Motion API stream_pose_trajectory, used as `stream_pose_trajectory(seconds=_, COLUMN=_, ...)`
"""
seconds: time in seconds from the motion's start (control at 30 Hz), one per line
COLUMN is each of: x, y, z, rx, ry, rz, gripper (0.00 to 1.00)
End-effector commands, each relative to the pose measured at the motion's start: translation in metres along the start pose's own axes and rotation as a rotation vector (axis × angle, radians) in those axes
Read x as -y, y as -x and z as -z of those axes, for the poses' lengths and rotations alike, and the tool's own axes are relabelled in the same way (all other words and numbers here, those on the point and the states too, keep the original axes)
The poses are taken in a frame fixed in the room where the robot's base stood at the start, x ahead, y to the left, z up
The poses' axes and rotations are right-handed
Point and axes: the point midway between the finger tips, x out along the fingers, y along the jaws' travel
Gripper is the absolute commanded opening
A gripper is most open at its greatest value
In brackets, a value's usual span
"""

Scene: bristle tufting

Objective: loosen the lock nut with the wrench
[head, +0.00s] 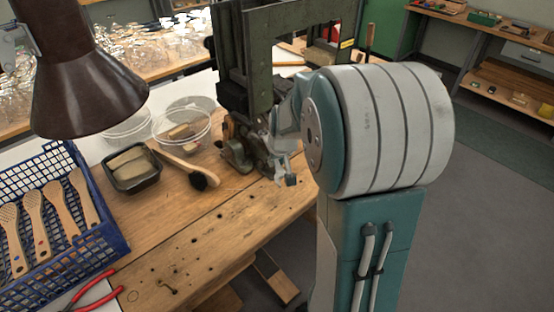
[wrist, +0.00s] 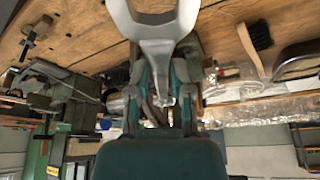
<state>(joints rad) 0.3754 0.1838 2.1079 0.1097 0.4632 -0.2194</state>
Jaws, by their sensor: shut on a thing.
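In the wrist view my gripper (wrist: 160,88) is shut on a pale grey open-ended wrench (wrist: 156,45). The wrench's U-shaped jaw points to the top of the picture, with bare wood seen through its opening. In the head view my arm's large grey joint hides most of my gripper. A grey part low in front of the machine (head: 282,150) looks like the gripper or wrench, but I cannot tell which. The dark green tufting machine (head: 232,75) stands on the bench beside it. I cannot make out the lock nut in either view, nor whether the wrench touches it.
The wooden bench (head: 180,255) is clear at its front. A brush (head: 190,167), a black tray (head: 132,167) and clear bowls (head: 182,127) lie left of the machine. A blue basket (head: 100,248) holds brush handles. Red pliers (head: 98,290) and a dark lamp (head: 85,85) are at left.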

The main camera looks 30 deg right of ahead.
Motion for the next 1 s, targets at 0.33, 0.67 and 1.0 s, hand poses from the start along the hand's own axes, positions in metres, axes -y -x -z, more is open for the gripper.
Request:
stream_pose_trajectory(seconds=0.33, x=0.0000, y=-0.0040, z=-0.0015, rx=-0.001, ry=0.000, rz=0.000, gripper=0.00)
stream_pose_trajectory(seconds=0.67, x=0.0000, y=-0.0078, z=-0.0030, rx=-0.002, ry=0.000, rz=0.000, gripper=0.00)
stream_pose_trajectory(seconds=1.0, x=-0.0003, y=-0.0084, z=-0.0031, rx=-0.002, ry=0.001, rz=0.000, gripper=0.00)
